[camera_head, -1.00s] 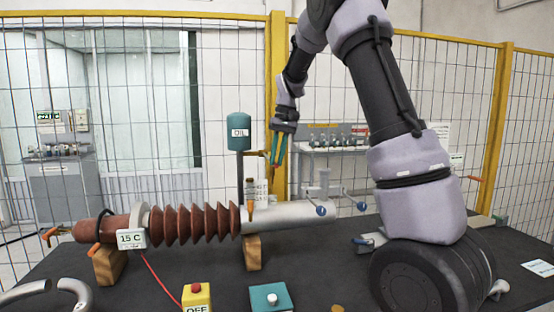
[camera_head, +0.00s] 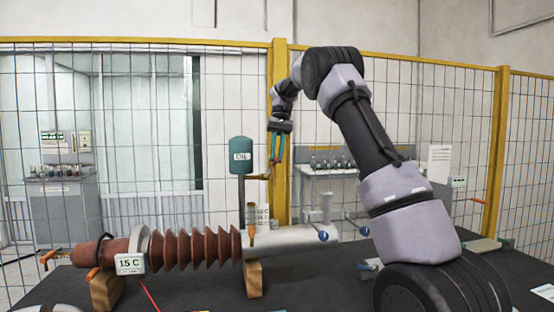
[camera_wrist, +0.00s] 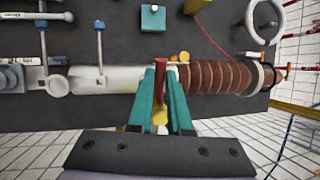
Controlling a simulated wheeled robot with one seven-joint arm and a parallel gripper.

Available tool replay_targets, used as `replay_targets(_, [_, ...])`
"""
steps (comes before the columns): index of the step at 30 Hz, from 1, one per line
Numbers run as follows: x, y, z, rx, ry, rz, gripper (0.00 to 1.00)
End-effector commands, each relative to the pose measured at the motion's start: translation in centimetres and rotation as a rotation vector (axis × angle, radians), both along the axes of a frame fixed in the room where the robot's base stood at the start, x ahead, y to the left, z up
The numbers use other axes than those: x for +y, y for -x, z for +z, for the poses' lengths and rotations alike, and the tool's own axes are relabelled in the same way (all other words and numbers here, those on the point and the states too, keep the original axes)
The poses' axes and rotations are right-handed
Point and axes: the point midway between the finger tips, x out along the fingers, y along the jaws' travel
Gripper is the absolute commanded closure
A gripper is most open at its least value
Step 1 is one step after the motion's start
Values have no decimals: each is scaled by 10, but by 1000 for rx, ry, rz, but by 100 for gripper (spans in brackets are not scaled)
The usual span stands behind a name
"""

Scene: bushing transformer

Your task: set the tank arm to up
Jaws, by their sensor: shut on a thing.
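The teal tank marked OIL (camera_head: 241,155) stands on a grey post behind the bushing. A short orange arm (camera_head: 258,177) juts right from below the tank, roughly level. My gripper (camera_head: 275,165) comes down from above at the arm's right end. In the wrist view, my gripper's teal fingers (camera_wrist: 160,90) are shut on a narrow red-brown bar (camera_wrist: 160,75), which I take to be the tank arm. A yellow part (camera_wrist: 161,117) shows between the fingers. The fingers hide part of the grip.
The ribbed brown bushing (camera_head: 195,248) lies on wooden blocks (camera_head: 254,279) on the dark table. A pale cylinder (camera_head: 290,239) with blue-knobbed levers (camera_head: 323,236) adjoins it. A yellow-framed mesh fence (camera_head: 279,120) stands behind.

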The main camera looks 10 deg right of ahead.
Motion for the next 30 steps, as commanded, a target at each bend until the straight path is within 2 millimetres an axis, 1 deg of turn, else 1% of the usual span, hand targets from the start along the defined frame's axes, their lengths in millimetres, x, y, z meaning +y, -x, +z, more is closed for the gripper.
replay_targets(7, [-1, 0, 1, -4, 1, 0, 100])
replay_targets(8, [-1, 0, 1, -4, 1, 0, 79])
replay_targets(9, [-1, 0, 1, -4, 1, 1, 64])
replay_targets(10, [-1, 0, 1, -4, 1, 1, 53])
replay_targets(23, [0, 2, -1, -12, 1, 6, 53])
replay_targets(26, [0, 5, -6, -31, 3, 11, 53])
replay_targets(30, [0, 12, -17, -81, 4, 15, 53])
